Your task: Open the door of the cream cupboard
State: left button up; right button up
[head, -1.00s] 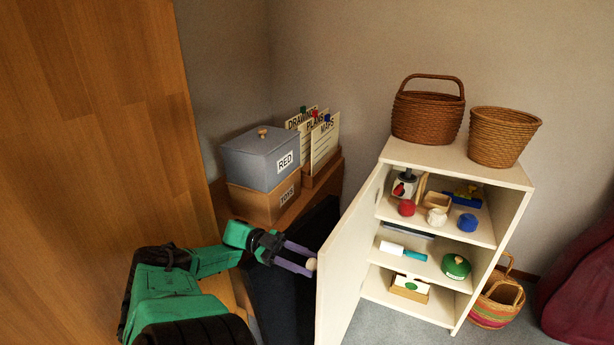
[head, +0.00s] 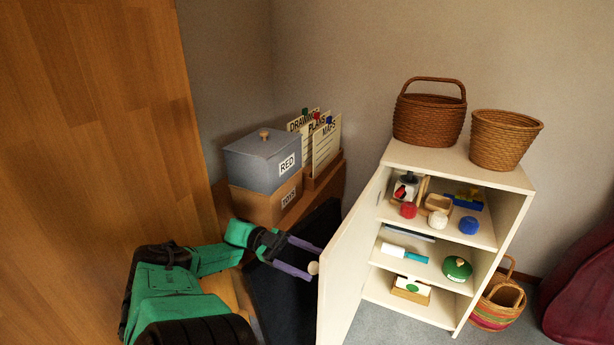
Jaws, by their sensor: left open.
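The cream cupboard (head: 430,154) stands right of centre with its front open. Its door (head: 349,262) is swung wide to the left, showing the shelves inside. A small round knob (head: 313,268) sits on the door's outer face near its free edge. My left gripper (head: 314,262) is at the knob with its two purple fingers spread apart, one above and one below. I cannot tell whether either finger touches the knob or the door. My right gripper is not in view.
On the shelves are red, white and blue knobbed items and a green round tin (head: 457,268). Two wicker baskets (head: 429,117) stand on top. A striped basket (head: 497,304) is on the floor at right. A grey box (head: 262,160) and file holders stand behind my left arm.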

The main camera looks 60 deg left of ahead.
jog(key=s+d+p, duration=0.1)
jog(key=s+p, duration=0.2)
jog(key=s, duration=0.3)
pick_arm(q)
notch_tip(320, 180, up, 7)
jog(key=shift+r+p, duration=0.1)
jog(key=shift+p, duration=0.75)
notch_tip(320, 180, up, 11)
jog(key=p, duration=0.6)
send_over(327, 247)
jog(key=w+v, duration=0.1)
jog(key=v, duration=0.4)
jog(key=shift+s+a+r, duration=0.15)
jog(key=shift+s+a, duration=0.1)
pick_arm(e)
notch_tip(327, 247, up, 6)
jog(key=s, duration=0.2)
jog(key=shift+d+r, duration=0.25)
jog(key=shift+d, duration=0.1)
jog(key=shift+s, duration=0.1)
